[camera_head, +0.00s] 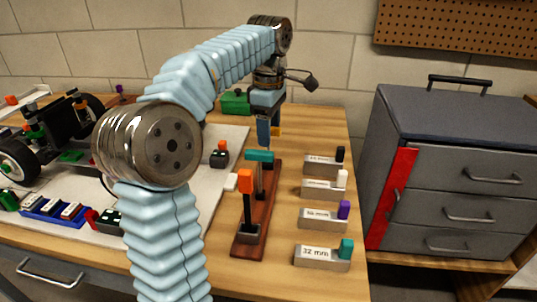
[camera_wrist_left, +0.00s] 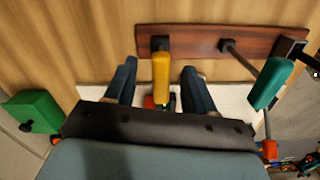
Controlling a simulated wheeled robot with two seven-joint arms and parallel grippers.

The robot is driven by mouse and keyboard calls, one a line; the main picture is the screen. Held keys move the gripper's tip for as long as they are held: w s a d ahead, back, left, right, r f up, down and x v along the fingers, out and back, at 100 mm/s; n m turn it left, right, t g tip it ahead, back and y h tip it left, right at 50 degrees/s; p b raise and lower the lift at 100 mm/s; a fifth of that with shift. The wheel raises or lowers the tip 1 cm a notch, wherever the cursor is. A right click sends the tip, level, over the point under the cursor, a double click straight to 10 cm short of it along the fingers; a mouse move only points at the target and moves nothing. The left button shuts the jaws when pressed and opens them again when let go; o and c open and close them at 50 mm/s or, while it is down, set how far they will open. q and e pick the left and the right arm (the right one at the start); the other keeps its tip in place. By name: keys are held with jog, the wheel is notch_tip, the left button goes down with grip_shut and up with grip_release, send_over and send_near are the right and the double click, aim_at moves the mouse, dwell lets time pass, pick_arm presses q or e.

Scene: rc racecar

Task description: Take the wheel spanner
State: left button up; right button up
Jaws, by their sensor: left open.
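A brown wooden tool rack (camera_head: 255,222) stands on the table, holding upright tools with orange (camera_head: 246,182), teal (camera_head: 260,156) and yellow (camera_head: 276,132) handles. No label shows which is the wheel spanner. My left gripper (camera_head: 266,140) is at the rack's far end, open and pointing down. In the left wrist view, the yellow handle (camera_wrist_left: 161,76) lies between the two open fingers (camera_wrist_left: 159,68), with a visible gap on each side. The teal handle (camera_wrist_left: 272,82) is to the right of the fingers. My right gripper is not in view.
Several labelled blocks with coloured pegs (camera_head: 320,218) line the table to the right of the rack. A partly built racecar (camera_head: 50,140) stands at left on a pale mat (camera_head: 232,140). A green box (camera_head: 236,102) is behind my arm. A grey drawer cabinet (camera_head: 450,160) stands at right.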

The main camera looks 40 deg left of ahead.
pick_arm(q)
notch_tip(320, 180, down, 4)
jog(key=shift+s+f, duration=0.1)
jog(key=shift+f, duration=0.05)
grip_shut()
dwell(0.3)
